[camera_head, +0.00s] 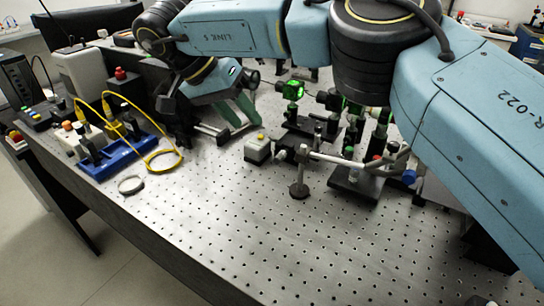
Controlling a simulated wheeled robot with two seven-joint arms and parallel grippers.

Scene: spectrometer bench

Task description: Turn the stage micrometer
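My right gripper (240,118) hangs at the end of the blue arm that crosses the top of the view from the right. Its two greenish fingers point down, with a gap between them, and nothing shows in the gap. It is left of the optics on the perforated bench (250,235). The micrometer cannot be told for certain. A small blue knob (409,177) shows at the right end of the optics group, by a stage on a dark base plate (356,184). My arm hides part of that area. My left gripper is not in view.
A beige box with a yellow button (257,149) and a post on a round foot (299,189) stand near the optics. A blue tray (119,158) and yellow cable (178,163) lie left. The front bench is clear.

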